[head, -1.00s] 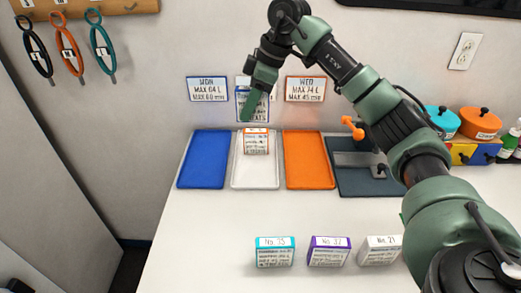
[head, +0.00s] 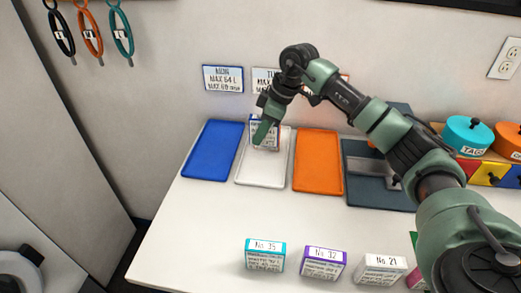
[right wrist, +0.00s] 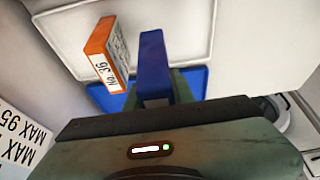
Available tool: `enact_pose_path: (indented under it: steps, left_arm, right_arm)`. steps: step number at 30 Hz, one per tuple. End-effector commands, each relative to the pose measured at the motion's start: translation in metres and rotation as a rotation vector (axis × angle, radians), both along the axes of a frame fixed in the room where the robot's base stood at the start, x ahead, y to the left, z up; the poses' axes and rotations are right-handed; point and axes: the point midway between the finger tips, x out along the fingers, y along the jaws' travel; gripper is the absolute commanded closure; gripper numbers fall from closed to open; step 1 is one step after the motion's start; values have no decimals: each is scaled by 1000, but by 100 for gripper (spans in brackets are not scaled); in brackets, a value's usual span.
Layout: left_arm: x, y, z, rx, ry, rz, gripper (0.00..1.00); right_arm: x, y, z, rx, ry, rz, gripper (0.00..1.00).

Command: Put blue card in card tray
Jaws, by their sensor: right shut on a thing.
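My right gripper (head: 262,134) is shut on the blue card (head: 266,123), a small upright box with a printed face. It is over the back part of the white tray (head: 252,176); I cannot tell whether the card touches the tray. In the right wrist view the blue card (right wrist: 153,65) shows its blue edge beside the orange card No. 36 (right wrist: 101,36), apart from it. The orange card is hidden in the head view now. The white tray (right wrist: 250,30) shows there too. My left gripper is not in view.
A blue tray (head: 210,150) lies left of the white one, an orange tray (head: 318,165) right. A turquoise card (head: 265,256), a purple card (head: 323,264) and a white card (head: 379,269) stand at the front. The counter between is clear. The wall is close behind the trays.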

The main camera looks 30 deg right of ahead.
Motion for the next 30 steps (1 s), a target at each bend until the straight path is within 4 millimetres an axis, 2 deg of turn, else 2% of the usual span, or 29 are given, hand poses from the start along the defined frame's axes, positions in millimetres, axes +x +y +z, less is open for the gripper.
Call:
enact_pose_path:
  steps: [3,11,17,29,30]
  left_arm:
    - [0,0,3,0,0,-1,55]
    - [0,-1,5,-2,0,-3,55]
    - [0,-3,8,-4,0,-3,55]
    - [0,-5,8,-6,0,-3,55]
    - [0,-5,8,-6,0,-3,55]
  right_arm:
    - [0,0,-19,1,1,1,100]
    - [0,0,-40,0,2,-1,100]
    - [-1,0,-69,1,2,0,100]
    - [0,0,-76,1,-1,0,100]
    - [0,0,-75,0,-2,1,68]
